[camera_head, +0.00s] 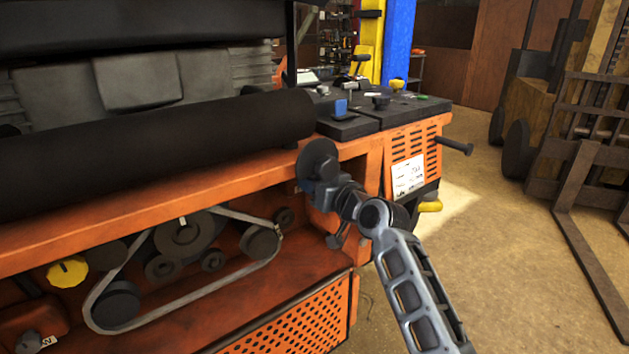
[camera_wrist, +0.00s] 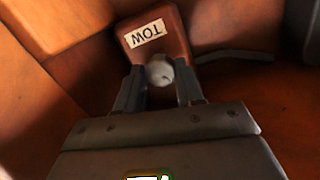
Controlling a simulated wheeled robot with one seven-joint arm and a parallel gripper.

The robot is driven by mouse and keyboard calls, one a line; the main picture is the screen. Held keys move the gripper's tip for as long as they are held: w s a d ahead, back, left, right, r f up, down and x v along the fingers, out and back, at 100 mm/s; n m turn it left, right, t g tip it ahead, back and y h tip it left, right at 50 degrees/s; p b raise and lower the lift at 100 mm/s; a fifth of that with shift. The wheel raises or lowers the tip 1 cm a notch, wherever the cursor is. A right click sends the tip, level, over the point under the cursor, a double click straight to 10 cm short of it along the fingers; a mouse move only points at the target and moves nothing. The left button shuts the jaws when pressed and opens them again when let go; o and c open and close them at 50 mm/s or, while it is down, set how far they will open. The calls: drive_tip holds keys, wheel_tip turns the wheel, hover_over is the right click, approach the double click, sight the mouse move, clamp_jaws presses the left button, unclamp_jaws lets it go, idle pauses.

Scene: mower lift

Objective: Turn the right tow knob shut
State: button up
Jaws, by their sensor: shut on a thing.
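In the wrist view, the tow knob (camera_wrist: 159,71) is a small, round, pale grey knob. It sits at an orange-brown block with a white TOW label (camera_wrist: 145,33), which appears upside down. My gripper (camera_wrist: 160,78) has one dark finger on each side of the knob and is shut on it. The knob's turn angle cannot be read. In the head view, my arm reaches to the right end of the mower's orange engine bay, and the held knob cannot be made out there.
The orange mower frame (camera_head: 200,205) surrounds the bay. A belt (camera_head: 190,297) on pulleys and a yellow cap (camera_head: 68,271) lie to the left. A forklift (camera_head: 570,150) stands at the right, with open floor (camera_head: 490,250) between.

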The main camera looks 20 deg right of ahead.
drive_tip(key=m+p, duration=0.1)
drive_tip(key=m, duration=0.4)
drive_tip(key=shift+m+y, duration=0.4)
idle(0.4)
drive_tip(key=o, duration=1)
drive_tip(key=shift+v, duration=3.95)
drive_tip(key=shift+r, duration=0.2)
drive_tip(key=shift+f, duration=0.1)
